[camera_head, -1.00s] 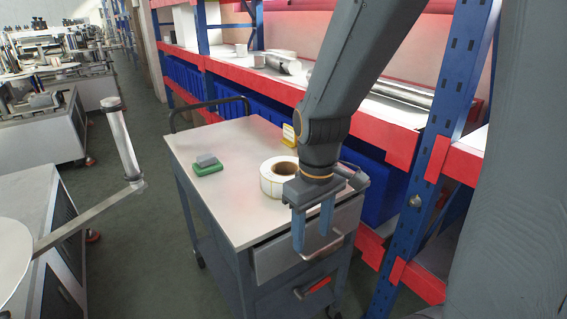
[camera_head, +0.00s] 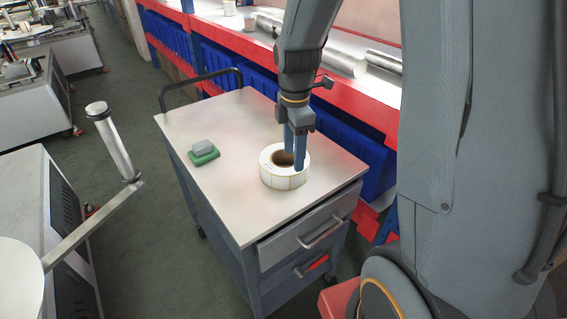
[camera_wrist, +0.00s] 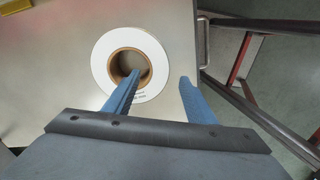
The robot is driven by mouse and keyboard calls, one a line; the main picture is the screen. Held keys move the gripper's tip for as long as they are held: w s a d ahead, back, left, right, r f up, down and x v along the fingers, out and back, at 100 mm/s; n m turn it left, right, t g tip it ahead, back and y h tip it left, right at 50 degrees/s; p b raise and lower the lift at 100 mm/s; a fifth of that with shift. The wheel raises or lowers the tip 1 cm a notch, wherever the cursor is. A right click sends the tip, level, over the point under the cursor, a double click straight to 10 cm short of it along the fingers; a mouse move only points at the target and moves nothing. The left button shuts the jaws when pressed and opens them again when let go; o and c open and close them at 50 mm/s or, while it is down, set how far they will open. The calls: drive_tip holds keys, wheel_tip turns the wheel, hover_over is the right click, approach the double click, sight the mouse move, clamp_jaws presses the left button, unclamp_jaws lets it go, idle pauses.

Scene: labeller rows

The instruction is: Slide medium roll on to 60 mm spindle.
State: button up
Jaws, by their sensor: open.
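The roll (camera_head: 285,177) of white labels with a brown core lies flat on the cart top. It also shows from above in the wrist view (camera_wrist: 104,62). My gripper (camera_head: 294,168) is open and points down at the roll. In the wrist view my gripper (camera_wrist: 158,80) has its left finger over the core hole and its right finger beyond the roll's right edge. I cannot tell how deep the fingertips reach. A bare metal spindle (camera_head: 114,148) stands tilted on an arm of the machine at left. Its size marking cannot be read.
The cart top (camera_head: 225,205) is mostly clear. A green block with a grey top (camera_head: 204,153) lies on its left part. The cart's push handle (camera_head: 200,85) rises at the back. Red-edged shelving (camera_head: 230,45) runs behind. Floor separates cart and machine.

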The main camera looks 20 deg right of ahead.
sight(291, 170)
drive_tip(key=shift+a+f+p, duration=0.15)
drive_tip(key=shift+f+p, duration=0.3)
drive_tip(key=shift+f, duration=0.85)
drive_tip(key=shift+a+f+p, duration=0.1)
drive_tip(key=shift+f+p, duration=0.35)
drive_tip(key=shift+f, duration=0.8)
clamp_jaws()
